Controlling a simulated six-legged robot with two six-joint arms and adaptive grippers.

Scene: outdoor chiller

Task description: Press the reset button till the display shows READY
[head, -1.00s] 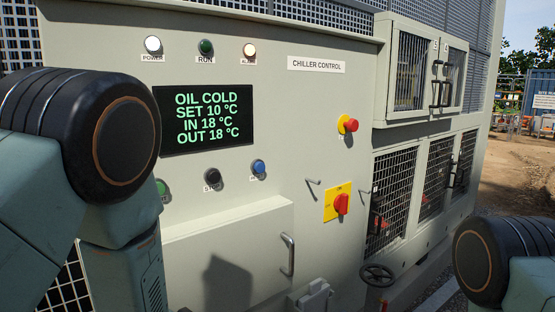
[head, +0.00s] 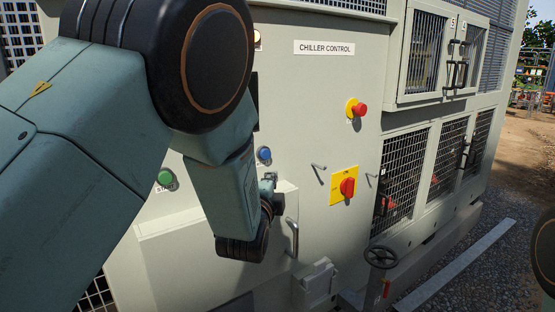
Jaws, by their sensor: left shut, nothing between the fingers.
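The blue button (head: 264,154), which I take for the reset button, is on the grey chiller control panel, left of centre in the head view. Its label is partly hidden. My left gripper (head: 269,177) is shut and empty, just below the blue button in the picture. I cannot tell whether it touches the panel. The display (head: 254,88) is almost wholly hidden behind my left arm; only its dark right edge shows, so its text cannot be read. My right gripper is not in view.
A green button (head: 166,177) shows left of my arm. A red emergency button (head: 359,108) and a red rotary switch (head: 348,187) on a yellow plate are to the right. A handle (head: 292,238) and a handwheel (head: 380,256) stick out lower down.

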